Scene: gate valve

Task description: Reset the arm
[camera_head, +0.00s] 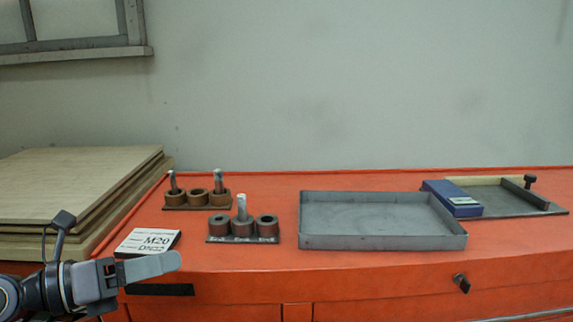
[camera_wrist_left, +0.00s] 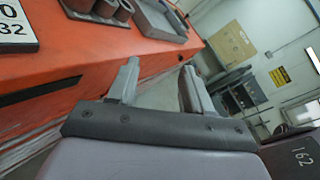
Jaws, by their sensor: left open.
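My left gripper (camera_head: 165,264) is at the lower left in the head view, in front of the orange bench's front edge. Its two fingers stand apart and empty in the left wrist view (camera_wrist_left: 160,85). It touches nothing that I can see. My right gripper is not in either view.
The orange bench (camera_head: 265,190) holds a grey tray (camera_head: 380,243), two racks of round sockets with pins (camera_head: 198,198) (camera_head: 243,228), an M20 sign (camera_head: 147,243) and a blue box (camera_head: 450,196). Wooden boards (camera_head: 75,185) are stacked at left. Bare bench top lies between tray and racks.

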